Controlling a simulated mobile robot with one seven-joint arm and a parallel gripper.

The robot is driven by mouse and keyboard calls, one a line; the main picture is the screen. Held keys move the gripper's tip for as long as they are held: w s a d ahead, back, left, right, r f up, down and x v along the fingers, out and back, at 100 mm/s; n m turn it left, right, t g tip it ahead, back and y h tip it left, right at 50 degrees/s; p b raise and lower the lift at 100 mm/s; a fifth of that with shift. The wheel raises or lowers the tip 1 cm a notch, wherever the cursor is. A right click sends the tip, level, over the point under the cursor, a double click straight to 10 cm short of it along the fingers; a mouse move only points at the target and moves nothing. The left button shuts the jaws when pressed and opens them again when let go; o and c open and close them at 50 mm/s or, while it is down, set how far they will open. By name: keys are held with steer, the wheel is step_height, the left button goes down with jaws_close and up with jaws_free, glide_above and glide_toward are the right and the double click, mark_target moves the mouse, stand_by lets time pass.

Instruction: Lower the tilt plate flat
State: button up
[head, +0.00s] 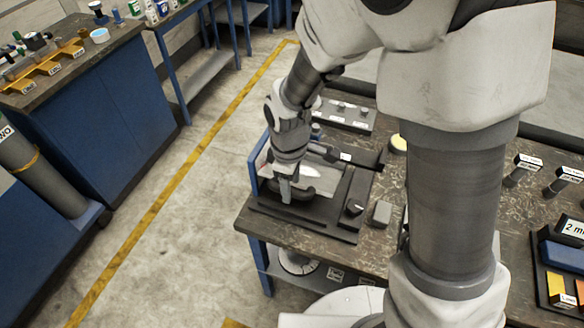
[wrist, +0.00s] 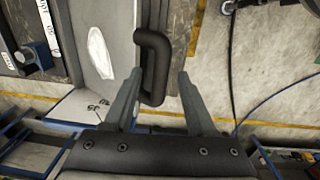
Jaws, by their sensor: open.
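The tilt plate (wrist: 92,75) is a pale grey panel with a white oval patch, left of my gripper in the wrist view. A thick black curved handle (wrist: 153,50) stands at its right side. My gripper (wrist: 158,73) is open, with one finger on each side of the handle's lower end; I cannot tell if either finger touches it. In the head view my gripper (head: 287,192) points down at the fixture on the near left of the bench. My wrist partly hides the plate (head: 321,178) there, and its exact tilt is unclear.
The fixture's dark base (head: 300,221) lies near the front edge of the bench (head: 382,238). A knob (head: 354,207) and a small grey block (head: 381,214) stand to its right. A control box (head: 343,115) is behind. Open floor lies to the left.

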steer(key=shift+f, duration=0.5)
jaws_close()
steer(key=shift+w, duration=0.1)
stand_by(1.1)
